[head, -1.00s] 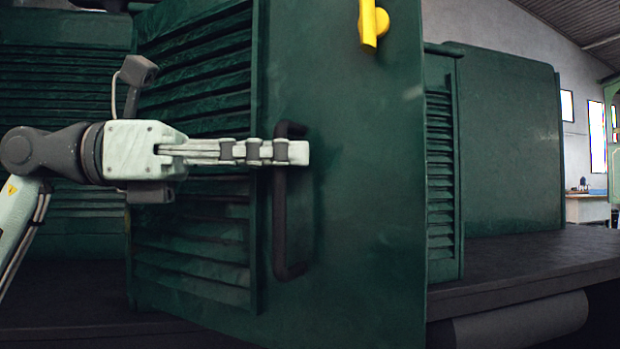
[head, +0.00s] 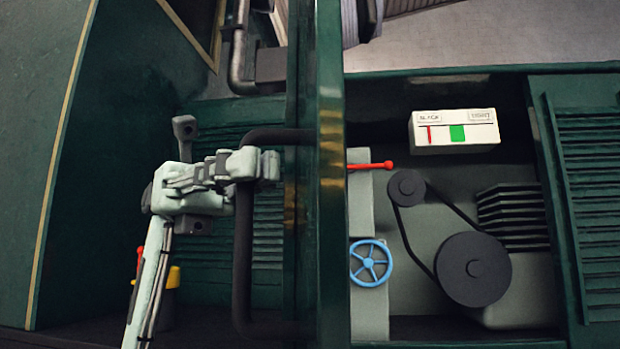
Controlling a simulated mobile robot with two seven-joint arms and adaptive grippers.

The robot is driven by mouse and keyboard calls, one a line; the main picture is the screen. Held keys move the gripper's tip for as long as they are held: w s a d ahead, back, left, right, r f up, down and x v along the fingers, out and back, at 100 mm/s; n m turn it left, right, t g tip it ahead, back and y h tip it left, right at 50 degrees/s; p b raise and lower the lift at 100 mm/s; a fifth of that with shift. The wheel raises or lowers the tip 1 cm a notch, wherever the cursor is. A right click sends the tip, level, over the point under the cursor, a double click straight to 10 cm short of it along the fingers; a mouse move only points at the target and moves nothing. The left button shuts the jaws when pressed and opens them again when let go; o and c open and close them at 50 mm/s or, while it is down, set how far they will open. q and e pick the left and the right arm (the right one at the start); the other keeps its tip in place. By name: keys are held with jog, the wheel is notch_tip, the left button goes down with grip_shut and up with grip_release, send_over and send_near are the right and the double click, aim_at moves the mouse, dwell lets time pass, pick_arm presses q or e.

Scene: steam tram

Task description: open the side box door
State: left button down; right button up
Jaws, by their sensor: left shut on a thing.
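The dark green side box door (head: 331,240) stands open and shows nearly edge-on in the middle of the head view. Its dark bar handle (head: 242,265) sticks out to the left of the door. My left gripper (head: 256,165) is shut around the upper part of the handle's upright bar. To the right of the door the box's inside (head: 415,225) is in plain sight. My right gripper is out of view.
Inside are a red lever (head: 372,166), a blue handwheel (head: 370,263), a white gauge box (head: 454,131) and black belt pulleys (head: 473,268). A louvred green panel (head: 590,200) bounds the right. A yellow-topped thing (head: 172,278) stands behind my left arm.

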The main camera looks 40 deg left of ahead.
pick_arm(q)
jog(key=shift+s+a+m+g, duration=0.4)
jog(key=shift+s+a+g, duration=0.2)
jog(key=shift+a, duration=0.25)
jog(key=c, duration=1.9)
grip_release()
jog(key=shift+o, duration=0.2)
jog(key=v, duration=1.2)
jog(key=shift+r, duration=0.15)
